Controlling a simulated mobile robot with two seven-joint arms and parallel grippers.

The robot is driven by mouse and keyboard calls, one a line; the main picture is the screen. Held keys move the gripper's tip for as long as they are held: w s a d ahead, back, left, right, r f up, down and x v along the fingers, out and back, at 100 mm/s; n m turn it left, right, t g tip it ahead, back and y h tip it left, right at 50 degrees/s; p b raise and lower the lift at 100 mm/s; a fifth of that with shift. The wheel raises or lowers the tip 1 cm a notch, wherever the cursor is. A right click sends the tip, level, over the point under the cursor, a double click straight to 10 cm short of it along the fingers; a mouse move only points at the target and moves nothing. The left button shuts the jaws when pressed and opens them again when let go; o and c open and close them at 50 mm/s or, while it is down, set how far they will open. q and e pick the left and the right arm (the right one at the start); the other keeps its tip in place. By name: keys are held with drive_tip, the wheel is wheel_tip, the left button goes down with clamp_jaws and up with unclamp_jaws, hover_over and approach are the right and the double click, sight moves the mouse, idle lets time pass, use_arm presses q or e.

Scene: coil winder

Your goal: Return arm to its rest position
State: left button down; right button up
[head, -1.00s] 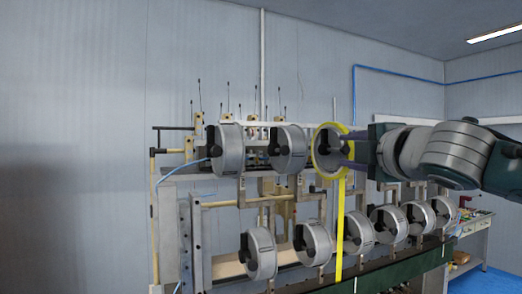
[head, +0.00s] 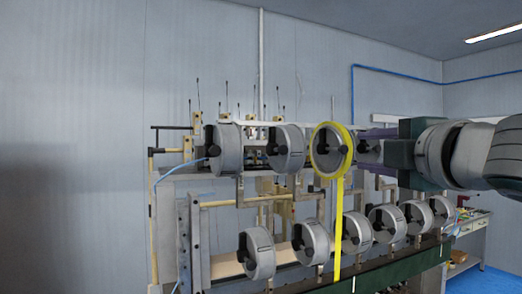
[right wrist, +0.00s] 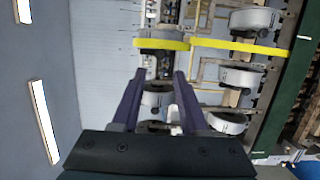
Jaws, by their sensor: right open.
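My right gripper (head: 368,150) is at the upper right of the winder, with its arm coming in from the right. Its two purple fingers are apart and empty in the right wrist view (right wrist: 160,76). The fingers point at the yellow-rimmed reel (head: 347,138) and appear to be a short way to its right. A yellow strip (head: 339,225) hangs straight down from this reel past the lower row. The yellow band also shows beyond the fingertips in the right wrist view (right wrist: 240,47). My left gripper is not in view.
The coil winder carries grey reels in an upper row (head: 288,150) and a lower row (head: 312,242). Thin upright rods stand along its top. A bench (head: 470,235) stands at the far right. The space left of the winder, before the grey wall, looks clear.

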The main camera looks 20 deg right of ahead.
idle(0.4)
drive_tip(key=s+a+f+m+g, duration=0.3)
drive_tip(key=s+f+m, duration=0.15)
drive_tip(key=f, duration=0.45)
drive_tip(key=s+a+f+m+g, duration=0.35)
drive_tip(key=s+f, duration=0.25)
drive_tip(key=f, duration=0.4)
drive_tip(key=s+a+f+m+g+y, duration=0.1)
drive_tip(key=s+a+f+m+g, duration=0.2)
drive_tip(key=s, duration=0.6)
drive_tip(key=s+a+f+m+g+y, duration=0.2)
drive_tip(key=s+a+f+m+g, duration=0.1)
drive_tip(key=s+f, duration=0.4)
drive_tip(key=shift+s+a+g+p, duration=0.3)
drive_tip(key=shift+s+a+g, duration=0.1)
drive_tip(key=shift+s+g, duration=0.5)
